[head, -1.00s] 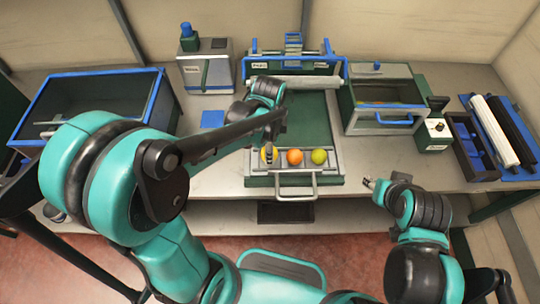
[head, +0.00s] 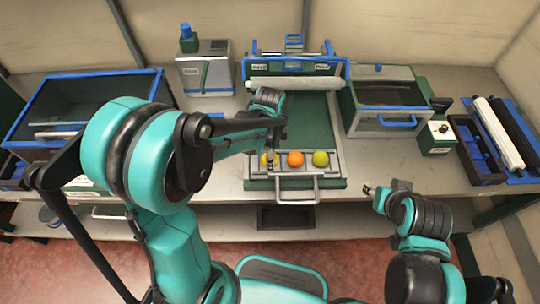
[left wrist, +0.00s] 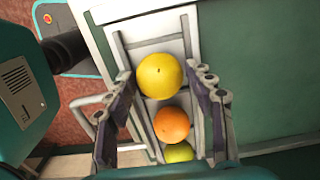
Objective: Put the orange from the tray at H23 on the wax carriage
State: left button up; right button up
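A tray (head: 338,170) at the front of a green flat bed (head: 312,120) holds a yellow fruit (head: 264,160), an orange-coloured fruit (head: 295,159) and a yellow-green fruit (head: 320,159) in a row. My left gripper (head: 271,157) is over the left end of the tray, at the yellow fruit. In the left wrist view the left gripper (left wrist: 158,78) is open, its fingers on either side of the yellow fruit (left wrist: 161,76). Whether they touch it is unclear. My right gripper (head: 370,189) hangs by the table's front edge, too small to read. No H23 label is readable.
A white roller (head: 297,83) crosses the bed's back under a blue-topped frame. A glass-topped box (head: 385,120) stands right, a blue-rimmed bin (head: 75,75) left, and a grey machine (head: 207,72) back left. A metal handle (head: 297,197) sticks out in front.

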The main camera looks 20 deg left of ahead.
pick_arm(q)
jog(key=shift+o, duration=0.3)
jog(key=shift+r, duration=0.1)
jog(key=shift+r, duration=0.2)
notch_tip(320, 180, up, 11)
jog(key=p, duration=0.4)
jog(key=s+a+r+n+t, duration=0.2)
jog(key=s+n+t, duration=0.1)
jog(key=s+n, duration=0.2)
jog(key=s+a+r+n+t, duration=0.2)
jog(key=s+r+n+t, duration=0.1)
jog(key=n, duration=0.6)
jog(key=shift+s+a+n+t, duration=0.4)
jog(key=shift+s+t, duration=0.2)
jog(key=shift+s, duration=0.55)
notch_tip(320, 180, down, 3)
jog(key=b, duration=0.3)
jog(key=shift+f, duration=0.1)
